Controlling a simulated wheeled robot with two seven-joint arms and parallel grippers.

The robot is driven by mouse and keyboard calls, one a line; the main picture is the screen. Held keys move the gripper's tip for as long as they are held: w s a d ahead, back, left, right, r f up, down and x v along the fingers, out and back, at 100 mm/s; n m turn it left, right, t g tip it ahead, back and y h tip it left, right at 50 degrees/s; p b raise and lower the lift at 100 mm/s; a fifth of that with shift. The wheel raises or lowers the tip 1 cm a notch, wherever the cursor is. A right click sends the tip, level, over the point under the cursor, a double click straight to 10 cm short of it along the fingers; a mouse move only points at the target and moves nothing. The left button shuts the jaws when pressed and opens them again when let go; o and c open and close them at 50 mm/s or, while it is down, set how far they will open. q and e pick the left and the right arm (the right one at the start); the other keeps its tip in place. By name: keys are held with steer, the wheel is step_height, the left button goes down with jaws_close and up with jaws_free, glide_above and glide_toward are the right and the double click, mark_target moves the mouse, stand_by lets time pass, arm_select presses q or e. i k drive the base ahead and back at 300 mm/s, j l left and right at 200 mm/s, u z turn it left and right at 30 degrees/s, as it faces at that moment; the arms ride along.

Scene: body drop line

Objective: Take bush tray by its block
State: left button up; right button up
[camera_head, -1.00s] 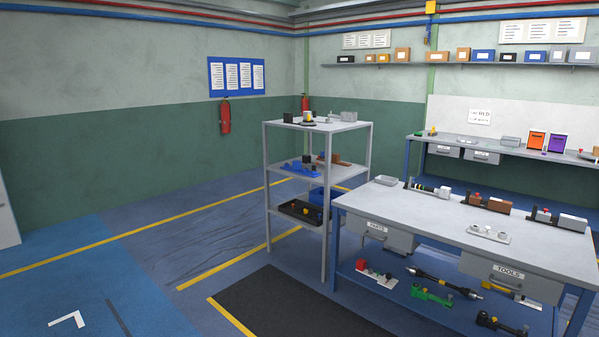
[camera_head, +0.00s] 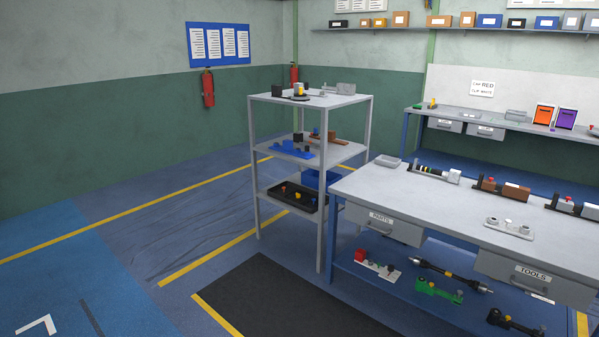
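No label in view marks the bush tray, and I cannot tell which piece it is. Candidates stand on the grey rack (camera_head: 345,153): a blue tray with dark blocks (camera_head: 284,149) and a brown piece (camera_head: 328,140) on the middle shelf, and a black tray with small coloured parts (camera_head: 291,198) on the bottom shelf. On the workbench, a light plate with round parts (camera_head: 509,229) lies near the front, and a fixture with a row of rings (camera_head: 434,172) lies further back. Neither of my grippers is in view.
The workbench (camera_head: 420,207) has drawers marked PARTS and TOOLS and a lower shelf with a green fixture (camera_head: 437,290) and a dark shaft. A dark mat (camera_head: 270,300) lies on the floor before it. The floor left of the rack is clear.

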mark_target(287, 147)
steer(key=i+u, duration=0.25)
steer(key=i, duration=2.05)
